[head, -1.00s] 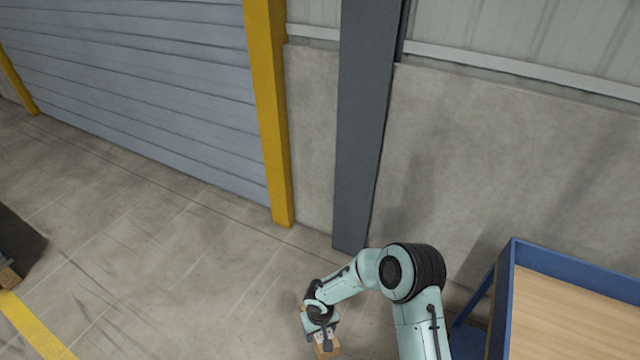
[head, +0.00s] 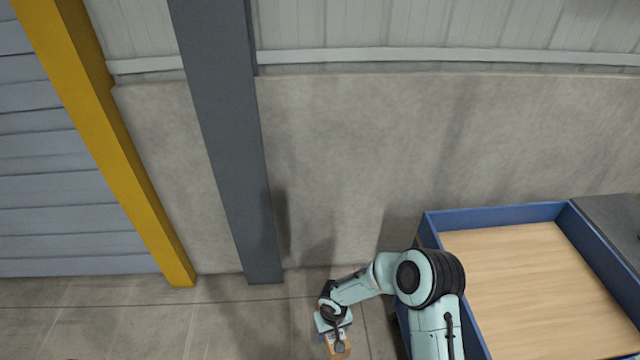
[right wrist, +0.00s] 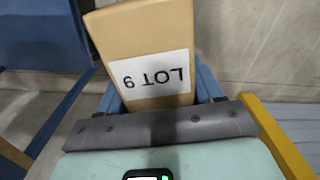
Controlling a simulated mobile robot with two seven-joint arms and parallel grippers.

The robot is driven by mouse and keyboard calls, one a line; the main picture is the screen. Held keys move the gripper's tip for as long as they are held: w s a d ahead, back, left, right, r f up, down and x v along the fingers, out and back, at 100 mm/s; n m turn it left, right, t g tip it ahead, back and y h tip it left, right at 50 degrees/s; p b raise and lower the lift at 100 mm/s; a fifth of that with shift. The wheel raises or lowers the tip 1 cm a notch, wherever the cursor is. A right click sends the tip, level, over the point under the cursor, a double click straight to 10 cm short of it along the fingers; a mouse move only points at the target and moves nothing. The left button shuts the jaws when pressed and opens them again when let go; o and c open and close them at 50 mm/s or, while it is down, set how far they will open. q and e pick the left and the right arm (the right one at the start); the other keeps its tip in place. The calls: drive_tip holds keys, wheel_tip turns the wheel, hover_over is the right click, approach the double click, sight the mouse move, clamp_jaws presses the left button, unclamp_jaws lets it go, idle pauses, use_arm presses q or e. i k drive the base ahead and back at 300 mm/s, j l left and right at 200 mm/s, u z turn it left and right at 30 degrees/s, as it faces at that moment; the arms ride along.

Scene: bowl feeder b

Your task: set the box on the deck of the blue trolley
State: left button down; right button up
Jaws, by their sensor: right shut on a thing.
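My right gripper (head: 336,334) is shut on a small tan box (head: 340,350) at the bottom edge of the head view. In the right wrist view the box (right wrist: 135,30) stands between the blue fingers, its white "LOT 9" label upside down. A blue-rimmed frame with a pale wooden deck, which looks like the blue trolley (head: 500,212), is at the lower right of the head view. Its visible deck (head: 545,285) is bare. The held box is left of it, apart from it, with my right arm between them in the picture. My left gripper is out of view.
A concrete wall (head: 350,150) runs behind the trolley. A grey column (head: 228,150) and a yellow post (head: 105,140) stand to the left. A dark grey surface (head: 615,225) adjoins the trolley's right side. Clear floor (head: 110,320) shows at lower left.

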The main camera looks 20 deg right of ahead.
sight(505, 287)
drive_tip(key=i+j+z, duration=0.1)
drive_tip(key=z, duration=0.3)
drive_tip(key=i+j+z, duration=0.15)
drive_tip(key=z, duration=0.25)
drive_tip(key=i+j+z, duration=0.2)
drive_tip(key=z, duration=0.2)
drive_tip(key=i+j+z, duration=0.2)
drive_tip(key=z, duration=0.2)
drive_tip(key=i+j+z, duration=0.15)
drive_tip(key=j+z, duration=0.3)
